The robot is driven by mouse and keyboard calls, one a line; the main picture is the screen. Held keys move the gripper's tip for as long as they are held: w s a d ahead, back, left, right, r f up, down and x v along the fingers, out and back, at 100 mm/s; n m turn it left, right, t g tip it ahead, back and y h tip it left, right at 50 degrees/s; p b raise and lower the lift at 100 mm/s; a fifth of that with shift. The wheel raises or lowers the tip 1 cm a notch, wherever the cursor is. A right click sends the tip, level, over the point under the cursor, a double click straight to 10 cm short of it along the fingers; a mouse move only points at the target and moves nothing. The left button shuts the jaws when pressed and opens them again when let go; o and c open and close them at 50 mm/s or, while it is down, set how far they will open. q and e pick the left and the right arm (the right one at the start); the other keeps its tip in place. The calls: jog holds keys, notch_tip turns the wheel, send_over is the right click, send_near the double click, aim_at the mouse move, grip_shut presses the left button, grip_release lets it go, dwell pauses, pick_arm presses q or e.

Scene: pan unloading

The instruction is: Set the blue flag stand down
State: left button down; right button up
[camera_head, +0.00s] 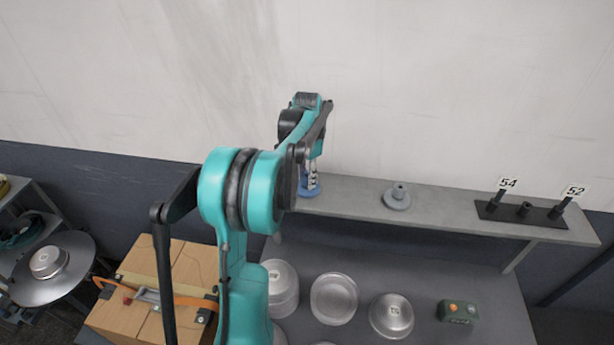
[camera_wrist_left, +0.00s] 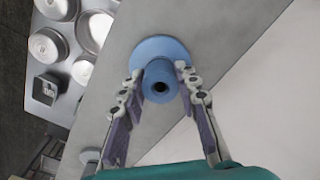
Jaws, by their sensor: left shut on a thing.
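The blue flag stand (camera_head: 310,190) is at the left end of the grey shelf (camera_head: 350,195) in the head view. It has a round base and a short hollow post. In the left wrist view the blue flag stand (camera_wrist_left: 160,50) is seen from above, with its base over the shelf surface (camera_wrist_left: 215,25). My left gripper (camera_head: 312,176) is shut on its post, one finger on each side. The gripper also shows in the left wrist view (camera_wrist_left: 161,84). I cannot tell whether the base touches the shelf. My right gripper is not in view.
A grey flag stand (camera_head: 397,196) stands on the shelf to the right. A black holder (camera_head: 520,212) with flags 54 and 52 is farther right. Several metal pans (camera_head: 334,298) and a green box (camera_head: 458,311) lie on the lower table. Shelf between the stands is clear.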

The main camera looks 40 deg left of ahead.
pick_arm(q)
jog(key=c, duration=1.1)
grip_release()
jog(key=shift+f, duration=0.1)
notch_tip(320, 180, up, 12)
jog(key=s+d+r+t, duration=0.1)
jog(key=s+d+t, duration=0.15)
jog(key=d, duration=0.85)
jog(key=s+d+f+n+t, duration=0.1)
jog(key=s+d+f, duration=0.2)
jog(key=s+d, duration=0.2)
jog(key=s+d+f+n+t, duration=0.1)
jog(key=s+d+f+t, duration=0.1)
jog(key=s+d, duration=0.3)
jog(key=s+d+f+n+t, duration=0.1)
jog(key=s+d+f, duration=0.4)
jog(key=d, duration=0.1)
jog(key=shift+s+d+f+t, duration=0.1)
jog(key=shift+s+d+t, duration=0.05)
jog(key=shift+s+t, duration=0.2)
